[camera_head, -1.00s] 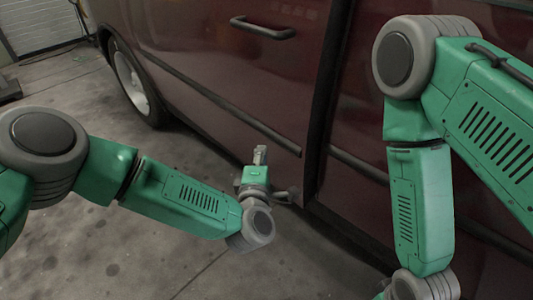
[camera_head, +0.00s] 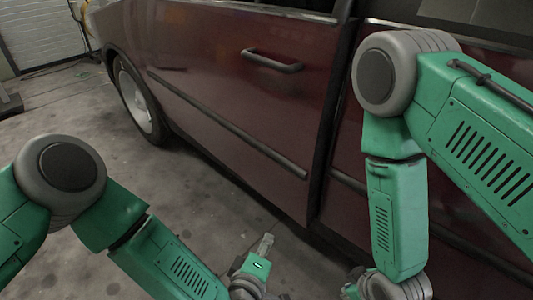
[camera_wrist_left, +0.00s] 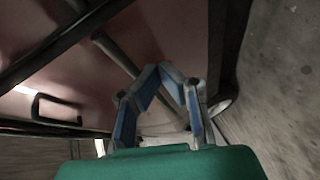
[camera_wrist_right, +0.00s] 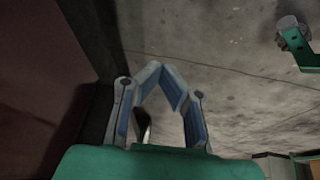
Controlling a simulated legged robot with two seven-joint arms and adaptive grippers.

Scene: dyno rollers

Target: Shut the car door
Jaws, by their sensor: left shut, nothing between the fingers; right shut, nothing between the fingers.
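The dark red car door (camera_head: 235,95) has a black handle (camera_head: 272,60) and a dark trim strip. It stands in the middle of the head view. A dark upright strip (camera_head: 328,125) runs along its right edge; I cannot tell whether the door is flush there. My left gripper (camera_head: 266,243) is shut and empty, low and in front of the door's lower right corner, apart from it. It also shows in the left wrist view (camera_wrist_left: 160,69), with the handle at left. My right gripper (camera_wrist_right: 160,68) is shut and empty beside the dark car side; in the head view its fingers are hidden.
The rear body panel (camera_head: 345,160) continues right of the door, partly behind my right arm. A front wheel (camera_head: 138,98) stands at the left. The concrete floor (camera_head: 90,115) is open left of the car, with a pale wall (camera_head: 38,35) behind.

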